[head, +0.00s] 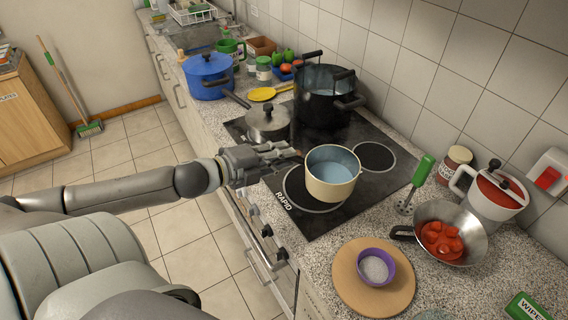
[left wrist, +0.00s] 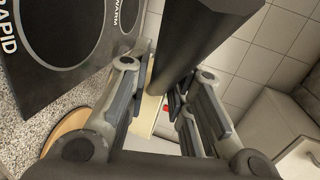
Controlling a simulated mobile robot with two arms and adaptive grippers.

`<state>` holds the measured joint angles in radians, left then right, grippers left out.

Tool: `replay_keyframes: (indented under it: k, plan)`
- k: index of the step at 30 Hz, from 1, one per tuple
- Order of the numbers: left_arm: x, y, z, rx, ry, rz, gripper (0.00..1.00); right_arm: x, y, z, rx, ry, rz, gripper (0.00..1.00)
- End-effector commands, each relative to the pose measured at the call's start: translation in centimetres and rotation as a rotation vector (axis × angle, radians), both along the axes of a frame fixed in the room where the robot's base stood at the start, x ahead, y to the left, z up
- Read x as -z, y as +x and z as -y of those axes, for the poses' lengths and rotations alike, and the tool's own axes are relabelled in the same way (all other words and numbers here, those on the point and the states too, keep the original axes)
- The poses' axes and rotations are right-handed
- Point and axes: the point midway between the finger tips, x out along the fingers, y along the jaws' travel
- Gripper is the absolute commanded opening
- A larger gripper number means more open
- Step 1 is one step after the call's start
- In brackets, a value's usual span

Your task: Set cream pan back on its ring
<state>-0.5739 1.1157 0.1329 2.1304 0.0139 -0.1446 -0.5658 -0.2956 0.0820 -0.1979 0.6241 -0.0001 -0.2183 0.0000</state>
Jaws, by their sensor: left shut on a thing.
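The cream pan (head: 331,188), pale blue inside, is upright over the front part of the black hob, overlapping the front ring (head: 299,192). I cannot tell whether its base touches the glass. My left gripper (head: 287,158) reaches in from the left and is shut on the pan's dark handle. In the left wrist view, the dark handle (left wrist: 200,40) runs between the fingers (left wrist: 165,90), with a strip of cream behind them. My right gripper is not in view.
A tall black pot (head: 318,98) and a lidded steel pan (head: 268,122) stand behind on the hob. A blue pot (head: 207,78) is farther back.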

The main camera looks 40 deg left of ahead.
Motion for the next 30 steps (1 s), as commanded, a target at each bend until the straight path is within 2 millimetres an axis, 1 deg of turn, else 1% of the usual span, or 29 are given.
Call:
replay_keyframes:
  k: [1, 8, 15, 21, 28, 29, 30]
  plan:
    - [0.1, 0.9, -0.7, -0.001, 0.0, 0.006, 0.0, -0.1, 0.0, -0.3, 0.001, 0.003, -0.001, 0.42]
    - [1.7, 3.4, -3.3, -0.001, 0.0, 0.006, 0.0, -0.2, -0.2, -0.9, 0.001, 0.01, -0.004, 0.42]
    - [4.8, 5.3, -5.2, -0.003, -0.002, 0.007, 0.0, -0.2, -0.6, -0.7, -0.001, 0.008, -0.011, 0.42]
    - [6.6, 6.3, -6.2, -0.001, -0.003, 0.005, 0.0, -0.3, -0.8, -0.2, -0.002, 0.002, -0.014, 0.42]
    - [7.5, 6.8, -6.7, -0.001, -0.002, 0.006, 0.0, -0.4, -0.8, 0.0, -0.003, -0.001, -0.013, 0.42]
    - [7.8, 7.0, -6.9, -0.001, 0.0, 0.005, 0.0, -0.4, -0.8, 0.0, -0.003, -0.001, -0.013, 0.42]
    - [8.4, 6.9, -6.9, -0.002, -0.003, 0.003, 0.0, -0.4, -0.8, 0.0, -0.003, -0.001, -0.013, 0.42]
